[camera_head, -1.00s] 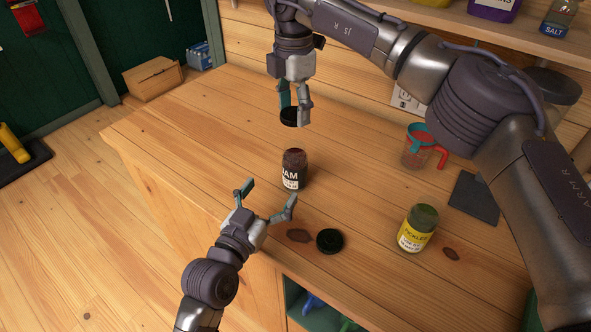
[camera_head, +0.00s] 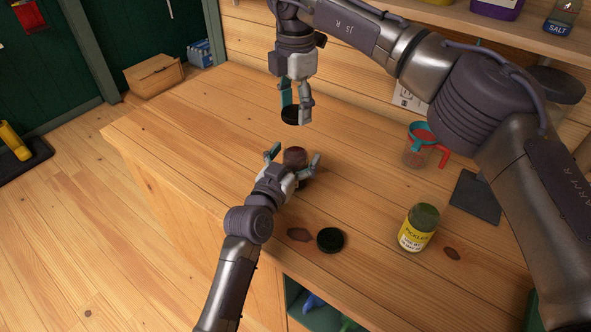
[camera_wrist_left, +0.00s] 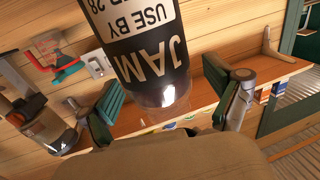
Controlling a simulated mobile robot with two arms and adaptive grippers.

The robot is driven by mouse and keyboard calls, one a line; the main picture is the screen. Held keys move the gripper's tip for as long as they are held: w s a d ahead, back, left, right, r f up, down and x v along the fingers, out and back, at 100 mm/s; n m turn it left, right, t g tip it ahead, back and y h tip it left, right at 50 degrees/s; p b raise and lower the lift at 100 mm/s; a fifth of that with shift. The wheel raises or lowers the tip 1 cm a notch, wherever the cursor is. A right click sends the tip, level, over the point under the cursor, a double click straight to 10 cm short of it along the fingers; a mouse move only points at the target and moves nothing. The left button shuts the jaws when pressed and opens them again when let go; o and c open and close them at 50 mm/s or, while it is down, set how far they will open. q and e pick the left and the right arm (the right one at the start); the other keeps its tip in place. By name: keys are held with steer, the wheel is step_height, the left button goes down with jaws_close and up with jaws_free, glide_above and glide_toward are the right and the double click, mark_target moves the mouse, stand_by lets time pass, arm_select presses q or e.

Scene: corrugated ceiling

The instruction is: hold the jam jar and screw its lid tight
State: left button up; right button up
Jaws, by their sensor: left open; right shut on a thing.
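The jam jar (camera_head: 295,157) stands upright without a lid on the wooden worktop, its lower part hidden behind my left gripper in the head view. My left gripper (camera_head: 294,158) is open, with its fingers on either side of the jar. In the left wrist view the jar's black label (camera_wrist_left: 145,45) shows between the two spread green-padded fingers (camera_wrist_left: 168,108), with gaps on both sides. My right gripper (camera_head: 294,100) is shut on a black lid (camera_head: 291,115), held above and behind the jar.
A second black lid (camera_head: 331,240) lies on the worktop near the front edge. A pickles jar (camera_head: 418,228) stands at right, with a red-handled measuring jug (camera_head: 420,148) and a dark mat (camera_head: 474,196) behind it. The worktop's left part is clear.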

arm_select(q)
jaws_close()
arm_select(e)
glide_above(295, 145)
steer(key=shift+f, duration=2.45)
steer(key=shift+f, duration=0.1)
steer(key=shift+f, duration=0.8)
steer(key=shift+f, duration=0.6)
